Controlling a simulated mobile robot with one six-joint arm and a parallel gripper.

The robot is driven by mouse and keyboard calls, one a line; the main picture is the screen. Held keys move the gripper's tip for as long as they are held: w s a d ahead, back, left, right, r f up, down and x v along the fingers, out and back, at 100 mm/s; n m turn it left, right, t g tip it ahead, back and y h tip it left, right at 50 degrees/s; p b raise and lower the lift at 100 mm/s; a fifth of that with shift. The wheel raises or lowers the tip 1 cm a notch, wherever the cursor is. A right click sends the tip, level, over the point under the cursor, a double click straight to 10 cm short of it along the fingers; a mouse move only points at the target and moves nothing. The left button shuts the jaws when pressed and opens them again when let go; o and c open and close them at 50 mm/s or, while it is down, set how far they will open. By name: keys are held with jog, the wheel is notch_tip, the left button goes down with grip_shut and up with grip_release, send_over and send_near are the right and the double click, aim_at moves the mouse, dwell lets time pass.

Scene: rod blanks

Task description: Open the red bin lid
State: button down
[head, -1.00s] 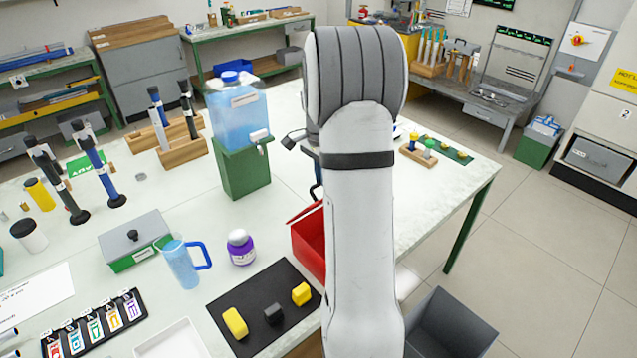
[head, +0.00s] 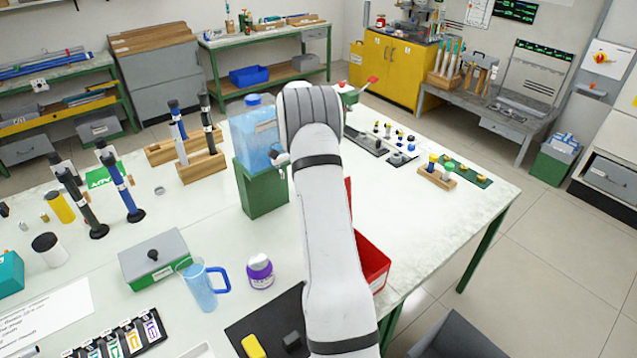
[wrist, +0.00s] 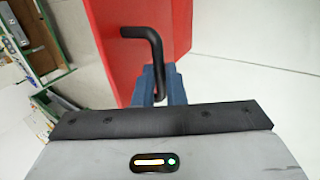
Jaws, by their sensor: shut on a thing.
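The red bin (head: 374,262) stands on the white table in the head view, partly hidden behind my arm. A narrow strip of its red lid (head: 349,193) shows beside my arm and rises above the bin, so the lid looks tilted up. In the wrist view the red lid (wrist: 115,45) fills the upper middle as a steep panel with a bent black handle (wrist: 155,48). My gripper (wrist: 159,82), with blue fingers, is shut on the handle. The head view hides my gripper behind my arm.
A blue water container (head: 254,135) on a green stand (head: 262,187) is close to the left of my arm. A purple jar (head: 260,272) and a blue jug (head: 201,285) stand nearer. The table right of the bin is clear.

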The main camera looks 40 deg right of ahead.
jog(key=shift+f, duration=0.5)
jog(key=shift+g, duration=0.3)
jog(key=c, duration=1.6)
grip_release()
jog(key=shift+w+d, duration=0.1)
jog(key=shift+d, duration=0.1)
jog(key=shift+o, duration=0.6)
jog(key=shift+a+r, duration=0.1)
jog(key=shift+w+r, duration=0.1)
jog(key=b+v, duration=0.1)
jog(key=v, duration=0.6)
jog(key=shift+r+b, duration=0.3)
jog(key=shift+b, duration=0.1)
